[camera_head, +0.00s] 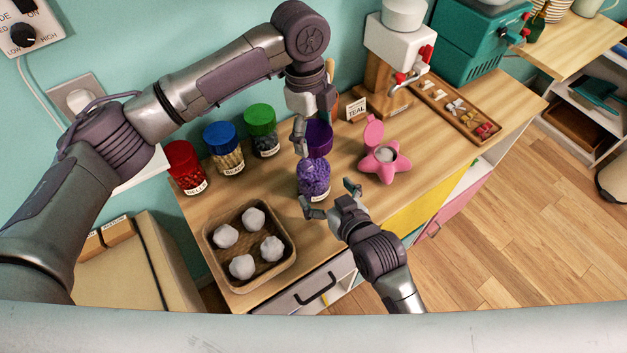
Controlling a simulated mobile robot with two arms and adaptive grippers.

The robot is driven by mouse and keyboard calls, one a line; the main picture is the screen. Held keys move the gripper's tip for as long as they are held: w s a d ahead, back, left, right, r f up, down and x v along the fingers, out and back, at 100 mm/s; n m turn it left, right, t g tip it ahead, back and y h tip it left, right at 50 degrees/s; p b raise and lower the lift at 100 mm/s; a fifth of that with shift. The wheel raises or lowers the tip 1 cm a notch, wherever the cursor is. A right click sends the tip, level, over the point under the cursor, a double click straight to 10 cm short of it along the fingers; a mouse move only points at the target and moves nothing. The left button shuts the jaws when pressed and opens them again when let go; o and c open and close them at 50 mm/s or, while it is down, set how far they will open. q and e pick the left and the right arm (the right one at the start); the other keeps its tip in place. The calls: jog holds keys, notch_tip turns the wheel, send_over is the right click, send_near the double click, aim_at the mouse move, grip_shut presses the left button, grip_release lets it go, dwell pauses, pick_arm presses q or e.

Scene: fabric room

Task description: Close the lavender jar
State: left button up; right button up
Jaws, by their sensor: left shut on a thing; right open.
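The lavender jar (313,180) is a clear jar of purple contents, standing on the wooden counter near its front edge. Its purple lid (319,137) is held above the jar's top by my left gripper (304,145), which is shut on it from above. Part of the jar's front is close behind those fingers.
Red-lidded (185,167), blue-lidded (223,147) and green-lidded (262,131) jars stand to the left. A basket (284,264) of white lumps is in front. A pink star-shaped container (384,168) is open at right. A "TEAL" card (356,109) stands behind.

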jog(key=x, duration=0.6)
jog(key=shift+w+a, duration=0.1)
jog(key=shift+w, duration=0.05)
jog(key=c, duration=1.5)
pick_arm(q)
send_over(315, 167)
jog(key=shift+a+f, duration=0.15)
jog(key=shift+f, duration=2.35)
pick_arm(e)
jog(key=shift+c, duration=0.2)
pick_arm(q)
jog(key=shift+f, duration=0.1)
jog(key=shift+f, duration=0.8)
jog(key=shift+f, duration=0.55)
